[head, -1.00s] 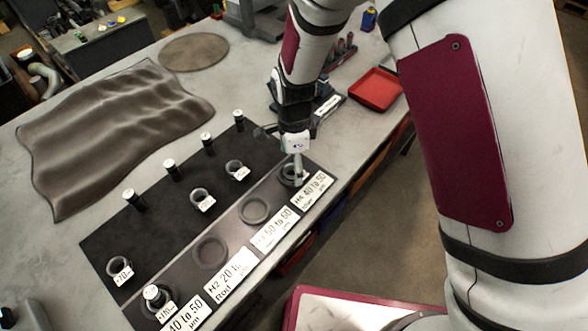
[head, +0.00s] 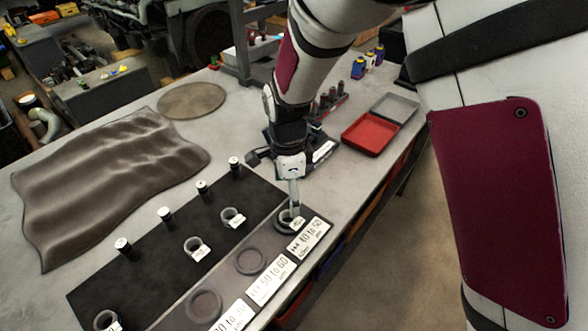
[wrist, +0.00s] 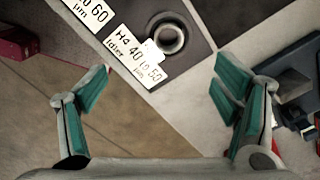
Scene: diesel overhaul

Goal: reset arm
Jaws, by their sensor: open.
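My gripper (wrist: 160,95) is open in the wrist view, with its green-padded fingers wide apart and nothing between them. A metal ring with a small tag (wrist: 168,38) sits beyond the fingertips, in the round place beside the "H4 40 to 50" label (wrist: 137,57). In the head view my gripper (head: 293,195) points down above that same ring (head: 287,217), partly covering it. Whether they touch cannot be told from the head view, but in the wrist view they are apart.
A black mat (head: 150,275) holds several tagged rings and upright pins. Two round places on the label strip (head: 228,280) are empty. A red tray (head: 369,135) and a grey tray (head: 396,107) stand right of my arm. A wavy brown sheet (head: 105,170) lies at left.

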